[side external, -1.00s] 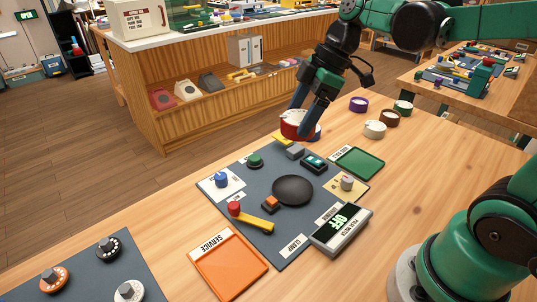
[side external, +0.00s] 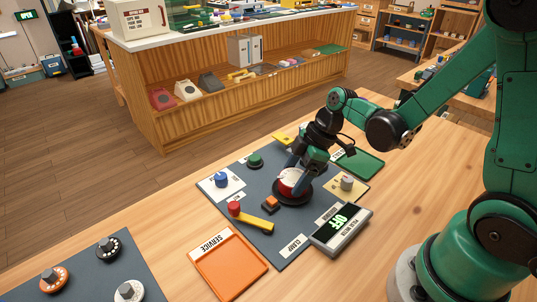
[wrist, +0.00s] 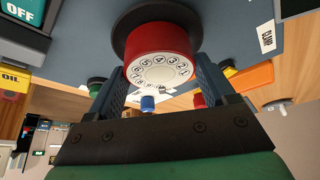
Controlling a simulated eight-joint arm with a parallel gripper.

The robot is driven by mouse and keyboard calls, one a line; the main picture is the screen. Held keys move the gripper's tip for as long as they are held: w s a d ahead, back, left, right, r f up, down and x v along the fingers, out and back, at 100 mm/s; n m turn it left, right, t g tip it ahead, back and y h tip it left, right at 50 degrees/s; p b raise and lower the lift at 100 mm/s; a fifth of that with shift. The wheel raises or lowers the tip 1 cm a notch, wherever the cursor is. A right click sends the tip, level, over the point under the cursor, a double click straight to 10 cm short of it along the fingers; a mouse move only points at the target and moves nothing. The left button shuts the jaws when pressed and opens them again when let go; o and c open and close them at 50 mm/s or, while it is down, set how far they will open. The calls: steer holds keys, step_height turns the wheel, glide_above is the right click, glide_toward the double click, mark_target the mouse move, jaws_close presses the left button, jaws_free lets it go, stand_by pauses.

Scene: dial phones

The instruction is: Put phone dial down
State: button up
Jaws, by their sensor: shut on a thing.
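The phone dial (side external: 288,181) has a red body and a white face with a ring of black numbers. My gripper (side external: 299,177) is shut on its sides, with one dark blue finger on each side in the wrist view (wrist: 160,75). The dial (wrist: 158,48) is over the round black pad (side external: 301,197) on the dark mat (side external: 255,180). It appears at or very close to the pad surface; whether its full weight rests there I cannot tell. The pad's far side is partly hidden by the dial and fingers.
A meter (side external: 341,229) reading OFF, a small orange block (side external: 271,202), a yellow lever with a red knob (side external: 252,219) and a beige knob (side external: 347,183) surround the pad. An orange service tray (side external: 230,264) and a green tray (side external: 362,163) flank the mat.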

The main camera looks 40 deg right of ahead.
steer(key=shift+f, duration=0.3)
steer(key=shift+f, duration=0.2)
steer(key=o, duration=1.3)
